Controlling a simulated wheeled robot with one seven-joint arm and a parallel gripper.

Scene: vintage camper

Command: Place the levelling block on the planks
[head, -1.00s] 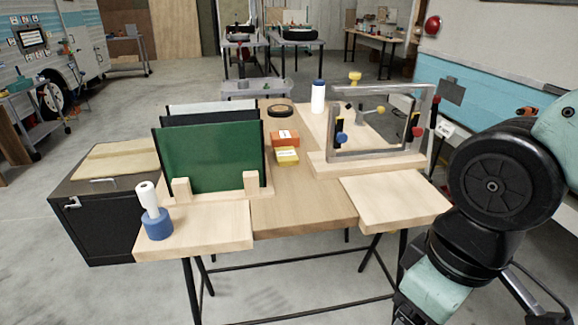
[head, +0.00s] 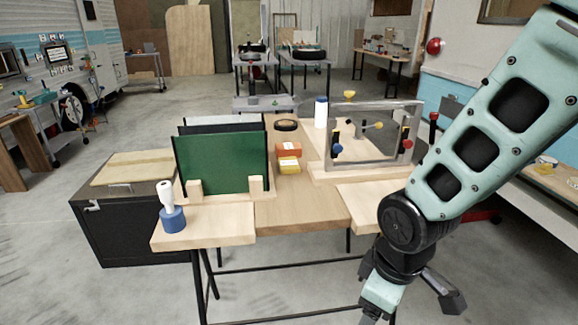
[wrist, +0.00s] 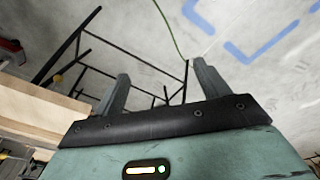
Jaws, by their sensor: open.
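An orange block (head: 288,150) and a yellow block (head: 289,165) sit one in front of the other at mid-table; I cannot tell which thing is the levelling block. Pale wooden planks lie at the table's front: a left plank (head: 215,233) and a right plank (head: 365,203), the latter partly hidden by my arm. My gripper (wrist: 160,88) is open and empty in the wrist view, pointing past the table's side over the floor. A wooden board edge (wrist: 38,105) shows at that view's left. In the head view my gripper is low, in front of the table's right side.
A grey metal frame (head: 372,160) stands at the right. A black cabinet (head: 120,235) is at the left. Open floor lies in front.

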